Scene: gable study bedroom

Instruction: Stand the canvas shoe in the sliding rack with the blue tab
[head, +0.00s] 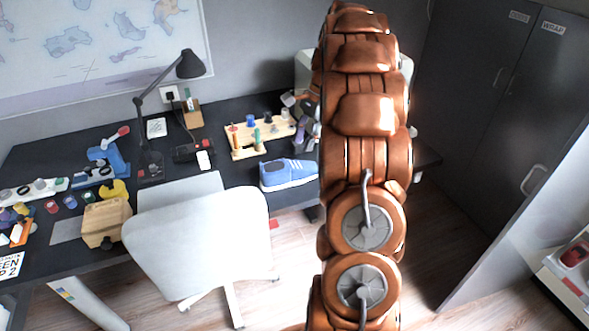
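A blue canvas shoe (288,174) with a pale sole lies at the front edge of the dark desk, just left of my arm. My brown arm rises through the middle of the view and covers what is behind it. Small grey and dark parts (303,105) show at its left edge above the shoe; I cannot tell whether they are my gripper, and no fingers are clear. A pale rack or drawer unit (553,266) is cut off at the lower right, with a red item inside and a red strip on its front. I see no blue tab on it.
A white chair (200,240) stands before the dark desk (235,178). A wooden peg board (258,136), a black lamp (189,66) and a wooden box (103,223) are on the desk. Dark cabinets (490,90) and a pale panel (515,235) stand at the right. Some floor shows between.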

